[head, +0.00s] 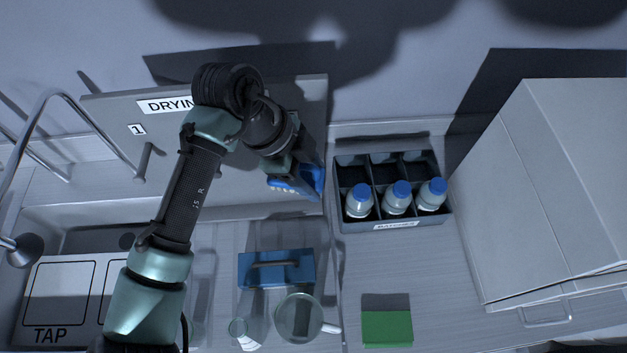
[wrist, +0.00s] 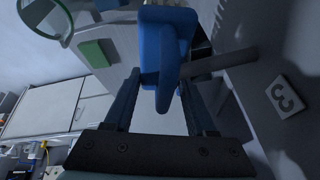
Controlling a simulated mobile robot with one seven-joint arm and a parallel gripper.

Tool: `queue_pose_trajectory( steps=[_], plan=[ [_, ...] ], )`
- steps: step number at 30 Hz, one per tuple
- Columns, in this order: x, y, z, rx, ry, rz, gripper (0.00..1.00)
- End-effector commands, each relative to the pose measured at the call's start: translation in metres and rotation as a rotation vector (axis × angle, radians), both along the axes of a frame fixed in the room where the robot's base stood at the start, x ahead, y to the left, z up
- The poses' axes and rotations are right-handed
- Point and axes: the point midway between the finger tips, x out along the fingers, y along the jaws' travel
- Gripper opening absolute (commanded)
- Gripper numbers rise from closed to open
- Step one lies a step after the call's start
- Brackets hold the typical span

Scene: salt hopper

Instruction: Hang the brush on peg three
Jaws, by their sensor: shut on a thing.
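The blue brush (wrist: 158,45) is between the fingers of my gripper (wrist: 160,105) in the wrist view. In the head view the brush (head: 310,182) shows at the right edge of the grey drying board (head: 230,180), partly covered by my gripper (head: 290,175). My gripper is shut on it. A grey peg (wrist: 222,62) stands out from the board beside a plate marked 3 (wrist: 285,95). The peg's end meets the brush's outline in the wrist view; I cannot tell whether it passes through the brush or touches it. In the head view my arm hides this peg.
Peg one (head: 145,160) is bare at the board's left. A blue block with a grey handle (head: 277,268), a clear bottle (head: 249,320) and a glass mug (head: 300,317) stand below. A bottle crate (head: 395,228), green sponge (head: 387,327) and large box (head: 540,190) are right.

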Motion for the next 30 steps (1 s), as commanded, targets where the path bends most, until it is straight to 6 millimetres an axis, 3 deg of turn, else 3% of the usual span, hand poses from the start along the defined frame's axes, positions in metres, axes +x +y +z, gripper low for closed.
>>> queue_pose_trajectory(
  steps=[15, 30],
  plan=[
    [0.028, -0.001, -0.005, 0.000, -0.001, -0.001, 0.00],
    [0.033, 0.000, -0.005, -0.001, -0.006, 0.002, 0.00]
  ],
)
